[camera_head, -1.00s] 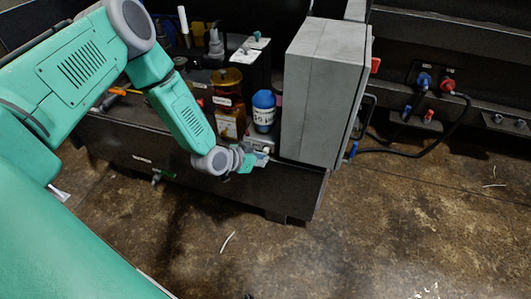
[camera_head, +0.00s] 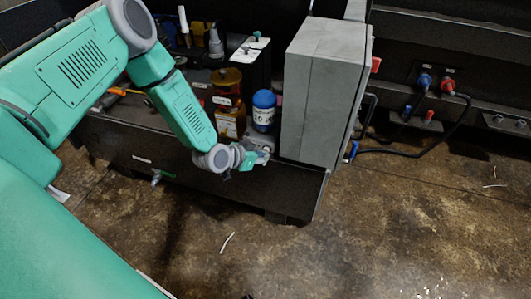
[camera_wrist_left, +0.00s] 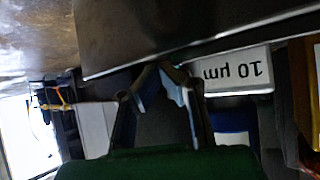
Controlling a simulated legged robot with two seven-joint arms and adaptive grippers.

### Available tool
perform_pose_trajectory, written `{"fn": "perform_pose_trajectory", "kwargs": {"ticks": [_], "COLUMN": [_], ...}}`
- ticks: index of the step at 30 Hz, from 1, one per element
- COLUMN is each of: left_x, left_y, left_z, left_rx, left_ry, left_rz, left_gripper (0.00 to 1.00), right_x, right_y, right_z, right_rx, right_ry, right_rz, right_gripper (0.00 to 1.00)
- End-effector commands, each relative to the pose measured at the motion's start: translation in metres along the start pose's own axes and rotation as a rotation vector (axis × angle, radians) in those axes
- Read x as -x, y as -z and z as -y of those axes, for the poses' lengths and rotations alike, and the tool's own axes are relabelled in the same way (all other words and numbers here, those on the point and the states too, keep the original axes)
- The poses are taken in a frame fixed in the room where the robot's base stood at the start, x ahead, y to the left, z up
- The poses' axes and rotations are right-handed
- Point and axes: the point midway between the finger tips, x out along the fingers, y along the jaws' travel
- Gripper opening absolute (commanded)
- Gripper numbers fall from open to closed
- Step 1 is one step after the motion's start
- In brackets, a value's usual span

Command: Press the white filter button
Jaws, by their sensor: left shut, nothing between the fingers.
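My left gripper (camera_head: 262,158) is shut and empty at the front of the dark bench, just below a white bottle with a blue cap (camera_head: 264,110). In the left wrist view its two fingers (camera_wrist_left: 164,72) meet at the tips, beside a white label reading "10 µm" upside down (camera_wrist_left: 235,72). I cannot make out the white filter button in either view; the gripper may hide it. Whether the fingertips touch anything cannot be told. My right gripper is not in view.
A tall grey cabinet (camera_head: 322,90) stands close to the right of the gripper. An amber container (camera_head: 228,103) stands left of the bottle. The dark bench edge (camera_head: 290,185) runs below. Blue and red plugs (camera_head: 424,80) with cables are at right. The brown floor is mostly open.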

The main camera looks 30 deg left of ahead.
Motion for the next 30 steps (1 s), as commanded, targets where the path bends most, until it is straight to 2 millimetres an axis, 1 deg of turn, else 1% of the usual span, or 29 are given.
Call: {"fn": "perform_pose_trajectory", "kwargs": {"ticks": [5, 12, 23, 30], "left_x": [0.003, 0.012, 0.013, 0.029], "left_y": [0.000, -0.006, -0.009, -0.018], "left_z": [-0.002, -0.008, -0.009, -0.020], "left_rx": [0.000, -0.001, 0.000, 0.000], "left_ry": [0.001, 0.000, 0.000, -0.001], "left_rz": [-0.002, -0.001, 0.000, 0.001], "left_gripper": [0.00, 0.00, 0.00, 0.00], "right_x": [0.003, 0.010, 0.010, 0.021], "right_y": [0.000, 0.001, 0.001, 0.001], "right_z": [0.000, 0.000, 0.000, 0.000], "right_rx": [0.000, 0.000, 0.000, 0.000], "right_ry": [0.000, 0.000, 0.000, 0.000], "right_rz": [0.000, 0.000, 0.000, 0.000], "right_gripper": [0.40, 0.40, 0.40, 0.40]}}
